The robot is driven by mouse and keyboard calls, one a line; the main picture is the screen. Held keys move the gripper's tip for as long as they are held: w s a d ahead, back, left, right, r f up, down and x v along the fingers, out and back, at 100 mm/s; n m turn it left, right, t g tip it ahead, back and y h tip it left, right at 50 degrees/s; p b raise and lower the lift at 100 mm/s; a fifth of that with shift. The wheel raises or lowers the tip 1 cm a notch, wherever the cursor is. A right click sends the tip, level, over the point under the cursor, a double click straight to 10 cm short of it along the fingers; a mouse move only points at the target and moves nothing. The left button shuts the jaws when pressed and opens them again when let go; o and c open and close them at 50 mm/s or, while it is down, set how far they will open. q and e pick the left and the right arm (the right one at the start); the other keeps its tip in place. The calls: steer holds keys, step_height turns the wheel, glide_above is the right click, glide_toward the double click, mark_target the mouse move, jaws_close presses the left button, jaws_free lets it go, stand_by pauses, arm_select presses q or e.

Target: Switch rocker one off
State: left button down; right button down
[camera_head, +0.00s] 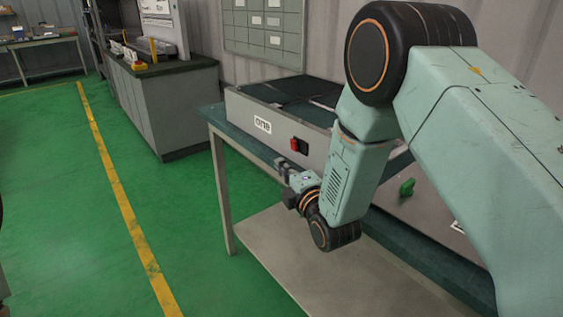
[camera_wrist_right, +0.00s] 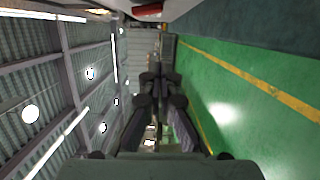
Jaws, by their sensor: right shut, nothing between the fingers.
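The red rocker switch (camera_head: 295,145) sits on the front face of a grey box (camera_head: 250,122) with a white label (camera_head: 262,124). The box stands on a teal-topped bench. In the right wrist view a red part (camera_wrist_right: 147,10) shows at the top edge, apart from the fingers. My right gripper (camera_head: 282,164) is shut and empty, in front of the box face, a little below and left of the switch. Its closed fingers also show in the right wrist view (camera_wrist_right: 157,76). I cannot tell whether they touch the box. My left gripper is out of view.
A green handle-like part (camera_head: 407,187) is on the bench to the right, beside my arm. The bench has a lower shelf (camera_head: 330,255). A grey cabinet (camera_head: 165,105) stands behind left. Green floor with a yellow line (camera_head: 123,200) is clear at left.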

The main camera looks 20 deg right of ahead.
steer(key=s+d, duration=0.1)
steer(key=s, duration=0.6)
steer(key=shift+s+d+p, duration=0.15)
steer(key=shift+s+p, duration=0.25)
